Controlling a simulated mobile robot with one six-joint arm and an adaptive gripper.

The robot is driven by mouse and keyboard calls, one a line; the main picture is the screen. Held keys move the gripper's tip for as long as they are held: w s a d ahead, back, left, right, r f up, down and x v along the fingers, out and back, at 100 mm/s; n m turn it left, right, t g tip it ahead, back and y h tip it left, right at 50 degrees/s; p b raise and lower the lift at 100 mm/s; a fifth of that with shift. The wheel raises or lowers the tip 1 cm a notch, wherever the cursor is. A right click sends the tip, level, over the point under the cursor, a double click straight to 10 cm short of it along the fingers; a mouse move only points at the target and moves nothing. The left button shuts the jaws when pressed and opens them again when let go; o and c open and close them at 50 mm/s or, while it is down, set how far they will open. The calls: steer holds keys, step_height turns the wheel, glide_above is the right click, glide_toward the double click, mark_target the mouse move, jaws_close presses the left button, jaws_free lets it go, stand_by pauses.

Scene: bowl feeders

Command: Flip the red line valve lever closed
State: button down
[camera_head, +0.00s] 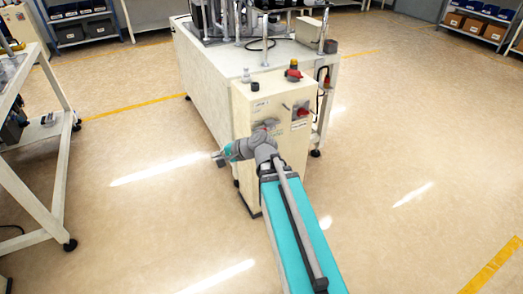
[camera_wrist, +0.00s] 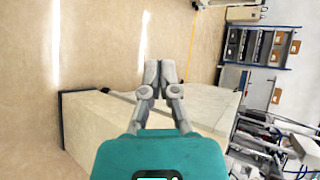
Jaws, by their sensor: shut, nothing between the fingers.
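A cream cabinet (camera_head: 275,95) stands at the front of a white machine table. On its face is a red lever-like part (camera_head: 302,112) with a small dark bar at its left. In the head view my gripper (camera_head: 218,158) is small, left of the cabinet and pointing left, apart from both red parts. Neither red part is recognisable in the wrist view.
A red and yellow button (camera_head: 293,73) and a black knob (camera_head: 255,86) stand on the cabinet top. A white-framed bench (camera_head: 45,215) is at the left. Shelves (camera_head: 482,22) are at the back. The floor around the cabinet is clear.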

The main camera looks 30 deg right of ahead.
mark_target(265, 130)
steer(key=w+d+f+m+t+h+b, duration=0.2)
steer(key=d+f+m+t+b, duration=0.4)
steer(key=d+m+b, duration=0.5)
steer(key=w+d+f+m+t+h+b, duration=0.2)
steer(key=d+f+m+t+h+b, duration=0.3)
steer(key=d+f+m+b, duration=0.6)
steer(key=d+m+t+b, duration=0.1)
steer(key=b, duration=0.7)
steer(key=shift+d+f+m+h, duration=0.3)
steer(key=shift+m, duration=0.1)
steer(key=w+r+p, duration=0.6)
steer(key=w, duration=0.3)
steer(key=shift+w+a+r, duration=0.15)
steer(key=shift+w+r, duration=0.05)
steer(key=shift+w, duration=0.1)
